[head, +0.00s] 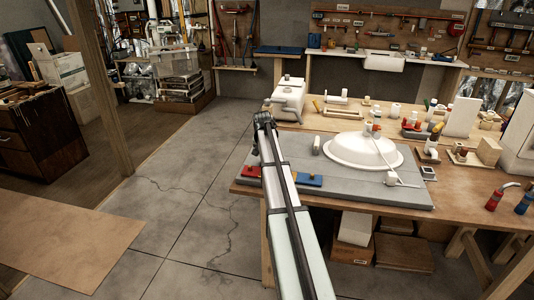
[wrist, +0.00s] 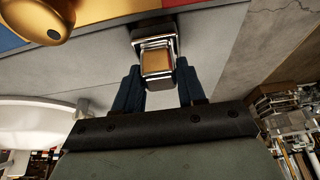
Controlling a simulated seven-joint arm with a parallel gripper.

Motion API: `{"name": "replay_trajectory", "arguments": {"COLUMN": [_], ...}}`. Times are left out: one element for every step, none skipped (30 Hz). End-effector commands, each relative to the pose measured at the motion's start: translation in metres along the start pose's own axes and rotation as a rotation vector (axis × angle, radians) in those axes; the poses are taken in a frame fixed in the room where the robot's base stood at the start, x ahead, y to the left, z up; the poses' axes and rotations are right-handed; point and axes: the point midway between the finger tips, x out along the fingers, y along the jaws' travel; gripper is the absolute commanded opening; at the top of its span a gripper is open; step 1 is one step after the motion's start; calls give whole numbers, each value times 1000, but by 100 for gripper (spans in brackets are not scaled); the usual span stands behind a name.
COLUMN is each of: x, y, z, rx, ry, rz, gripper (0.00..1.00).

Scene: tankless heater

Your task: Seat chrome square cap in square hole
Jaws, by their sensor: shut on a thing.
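A chrome square cap (wrist: 157,42) is between my gripper's fingertips (wrist: 158,78) in the wrist view. It looks hollow, with a tan-brown inside. The two dark blue fingers press on its sides, and the cap is clear of the grey board below. In the head view my arm reaches forward at the left edge of the bench; the cap and fingertips cannot be made out there. A small dark-framed square piece (head: 428,173) lies at the board's right side; I cannot tell whether it has the square hole. No square hole is clearly visible.
A grey board (head: 375,190) lies on the wooden bench (head: 475,190). A white basin-like dome (head: 363,152) stands on it. A gold rounded part (wrist: 35,18) is close in the wrist view. Fittings crowd the back; the left floor is open.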

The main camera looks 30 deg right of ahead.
Motion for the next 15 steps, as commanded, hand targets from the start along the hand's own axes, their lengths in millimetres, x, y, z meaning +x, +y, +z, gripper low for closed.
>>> {"name": "replay_trajectory", "arguments": {"x": [0,0,1,1,1,2,2,2,3,3,3,4,4,4,5], "y": [0,0,0,0,0,0,0,0,0,0,0,0,0,0,0], "z": [0,0,0,0,0,1,1,1,1,1,1,2,2,2,2], "rx": [0,0,0,0,0,0,0,0,0,0,0,0,0,0,0], "ry": [0,0,0,0,0,0,0,0,0,0,0,0,0,0,0], "rz": [0,0,0,0,0,0,0,0,0,0,0,0,0,0,0], "gripper": [0,0,0,0,0,0,0,0,0,0,0,0,0,0,0]}}
